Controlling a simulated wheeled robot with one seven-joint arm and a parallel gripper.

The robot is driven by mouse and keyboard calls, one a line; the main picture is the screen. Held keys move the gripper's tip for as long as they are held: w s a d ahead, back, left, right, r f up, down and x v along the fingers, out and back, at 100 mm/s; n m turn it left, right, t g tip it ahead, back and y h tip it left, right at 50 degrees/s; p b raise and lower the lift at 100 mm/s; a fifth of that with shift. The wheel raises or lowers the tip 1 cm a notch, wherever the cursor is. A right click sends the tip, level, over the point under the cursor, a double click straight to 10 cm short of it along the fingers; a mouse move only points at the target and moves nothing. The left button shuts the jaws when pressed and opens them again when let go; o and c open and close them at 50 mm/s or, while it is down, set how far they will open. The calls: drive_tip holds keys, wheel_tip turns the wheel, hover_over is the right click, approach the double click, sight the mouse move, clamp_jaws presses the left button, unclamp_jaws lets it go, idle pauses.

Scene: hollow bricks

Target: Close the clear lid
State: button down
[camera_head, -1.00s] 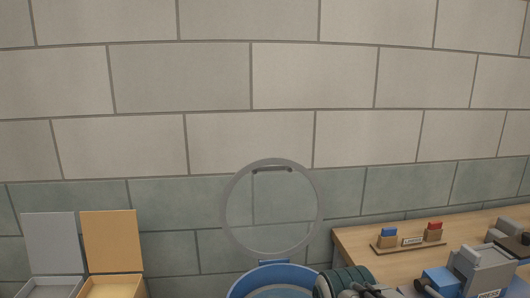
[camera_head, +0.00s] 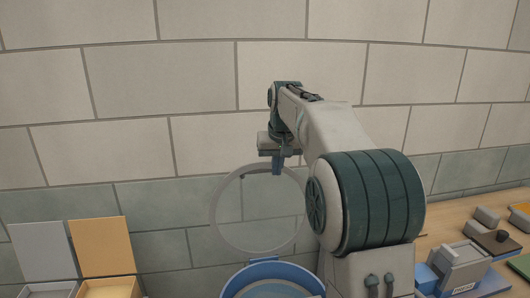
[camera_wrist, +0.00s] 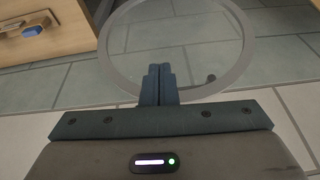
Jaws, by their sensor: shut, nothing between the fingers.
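The clear lid (camera_head: 258,228) is a round see-through disc with a grey rim. It stands upright, open, at the back of a blue round container (camera_head: 270,272) in the head view. My gripper (camera_head: 277,168) is shut and empty, pointing down by the upper edge of the lid. In the wrist view the shut fingers (camera_wrist: 158,82) overlap the near part of the lid's rim (camera_wrist: 105,50). I cannot tell whether they touch it. My arm hides part of the lid's right side in the head view.
A grey box (camera_head: 42,250) and an orange box (camera_head: 102,247), both with raised lids, stand at the left. A wooden table (camera_head: 440,225) with grey blocks and a blue-grey device (camera_head: 458,268) is at the right. A tiled wall is behind.

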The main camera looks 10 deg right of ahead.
drive_tip(key=w+r+p, duration=0.4)
drive_tip(key=w+p, duration=0.1)
drive_tip(key=w, duration=0.9)
drive_tip(key=w+x, duration=0.1)
drive_tip(key=x, duration=1)
drive_tip(key=shift+s+d+r+n+t+b, duration=0.1)
drive_tip(key=shift+s+r+b, duration=0.05)
drive_tip(key=shift+s+b, duration=0.4)
drive_tip(key=shift+s+d+r+n+t+b, duration=0.15)
drive_tip(key=shift+s+b, duration=0.15)
drive_tip(key=shift+s, duration=0.4)
drive_tip(key=shift+s+r+n+t+b, duration=0.1)
drive_tip(key=shift+s+r+b, duration=0.05)
drive_tip(key=shift+s+b, duration=0.4)
drive_tip(key=shift+s, duration=0.1)
drive_tip(key=shift+s+b, duration=0.2)
drive_tip(key=shift+b, duration=0.2)
